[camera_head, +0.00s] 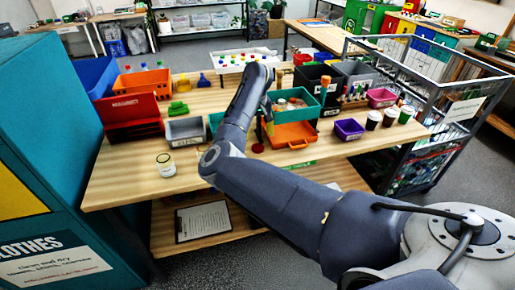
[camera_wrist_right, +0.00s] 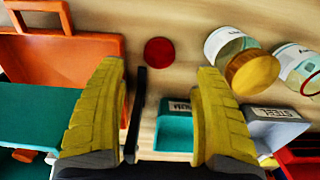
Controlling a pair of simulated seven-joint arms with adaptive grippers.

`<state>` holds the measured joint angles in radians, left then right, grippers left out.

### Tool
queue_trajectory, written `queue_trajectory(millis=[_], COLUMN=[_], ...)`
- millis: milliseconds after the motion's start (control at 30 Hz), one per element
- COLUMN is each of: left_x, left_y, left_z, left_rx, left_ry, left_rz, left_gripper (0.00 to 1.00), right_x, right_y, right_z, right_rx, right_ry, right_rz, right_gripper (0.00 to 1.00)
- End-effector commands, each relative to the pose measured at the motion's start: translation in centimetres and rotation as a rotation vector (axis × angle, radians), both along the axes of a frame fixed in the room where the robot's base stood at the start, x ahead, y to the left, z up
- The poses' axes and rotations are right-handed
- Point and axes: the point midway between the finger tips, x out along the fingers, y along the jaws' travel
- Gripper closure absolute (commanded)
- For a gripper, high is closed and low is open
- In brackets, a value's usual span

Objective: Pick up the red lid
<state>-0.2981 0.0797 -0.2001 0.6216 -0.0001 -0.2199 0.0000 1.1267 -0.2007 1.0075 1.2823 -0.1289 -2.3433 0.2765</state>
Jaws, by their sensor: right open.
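The red lid (camera_head: 258,148) is a small flat disc lying on the wooden table, left of the orange tray. In the wrist view the red lid (camera_wrist_right: 159,51) lies on bare wood, just beyond the gap between my fingertips. My right gripper (camera_wrist_right: 160,72) is open, with its two yellow ribbed fingers spread wide and no lid between them. In the head view my right gripper (camera_head: 265,126) is over the table behind the lid, partly covered by my arm. My left gripper is not in view.
An orange tray (camera_head: 293,135) lies beside the lid. A thin black upright piece (camera_wrist_right: 137,112) shows between my fingers. A teal bin (camera_wrist_right: 174,128), a glass jar (camera_wrist_right: 222,43) and a gold lid (camera_wrist_right: 252,72) are close by. A grey bin (camera_head: 186,130) stands left.

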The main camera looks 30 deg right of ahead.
Motion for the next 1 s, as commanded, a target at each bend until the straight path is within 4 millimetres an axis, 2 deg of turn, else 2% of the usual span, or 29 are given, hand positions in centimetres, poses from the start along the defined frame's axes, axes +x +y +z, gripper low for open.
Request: queue_trajectory(millis=[100, 467, 800, 1000], left_x=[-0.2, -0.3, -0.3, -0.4], left_y=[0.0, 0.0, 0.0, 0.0], left_z=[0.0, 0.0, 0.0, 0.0], left_rx=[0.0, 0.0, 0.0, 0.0], left_ry=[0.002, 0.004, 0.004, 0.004], left_rz=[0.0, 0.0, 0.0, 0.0], left_gripper=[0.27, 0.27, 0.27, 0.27], right_x=[-0.1, -0.1, -0.2, -0.3], right_y=[-0.1, -0.1, -0.1, -0.1], right_z=[-1.2, -2.5, -6.5, -7.5], right_rx=[-0.001, -0.002, -0.001, 0.004], right_ry=[0.001, 0.002, 0.003, 0.006], right_rz=[-0.001, -0.001, 0.0, -0.002], right_gripper=[0.31, 0.31, 0.31, 0.31])
